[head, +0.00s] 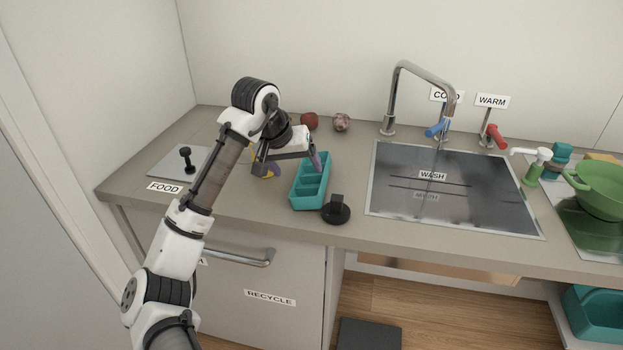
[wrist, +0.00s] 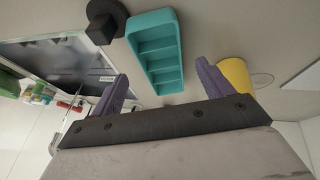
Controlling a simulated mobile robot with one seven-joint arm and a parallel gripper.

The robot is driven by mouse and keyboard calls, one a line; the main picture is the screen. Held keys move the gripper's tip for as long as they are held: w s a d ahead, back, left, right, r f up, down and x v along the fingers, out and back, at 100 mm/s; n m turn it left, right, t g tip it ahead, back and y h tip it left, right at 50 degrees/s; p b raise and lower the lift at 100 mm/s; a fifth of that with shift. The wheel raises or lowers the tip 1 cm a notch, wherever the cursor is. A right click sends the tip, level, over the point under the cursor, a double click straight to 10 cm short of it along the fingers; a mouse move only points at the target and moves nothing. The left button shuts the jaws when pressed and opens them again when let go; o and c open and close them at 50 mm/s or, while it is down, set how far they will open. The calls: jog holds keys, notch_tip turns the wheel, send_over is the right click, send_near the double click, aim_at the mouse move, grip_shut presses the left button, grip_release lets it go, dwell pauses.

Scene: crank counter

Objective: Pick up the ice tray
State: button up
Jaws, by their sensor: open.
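The teal ice tray (head: 310,190) lies on the counter left of the sink, its row of open compartments facing up. It also shows in the wrist view (wrist: 154,50), between and beyond my two purple fingers. My gripper (head: 289,168) is open and empty near the tray's far end. In the head view one purple finger overlaps the tray's far part. Whether any finger touches the tray I cannot tell. In the wrist view my gripper (wrist: 162,72) spans wider than the tray looks.
A yellow cup (wrist: 235,75) stands close beside one finger. A black knobbed piece (head: 336,211) sits close to the tray's near right end. The sink (head: 455,205) is to the right. Two reddish round items (head: 309,121) (head: 341,122) lie behind.

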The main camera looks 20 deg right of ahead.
aim_at(311, 192)
jog(key=p+x, duration=0.2)
jog(key=x, duration=0.6)
jog(key=shift+s+f, duration=0.15)
jog(key=shift+f, duration=0.05)
jog(key=shift+d, duration=0.1)
jog(key=c, duration=0.8)
jog(key=shift+r, duration=0.1)
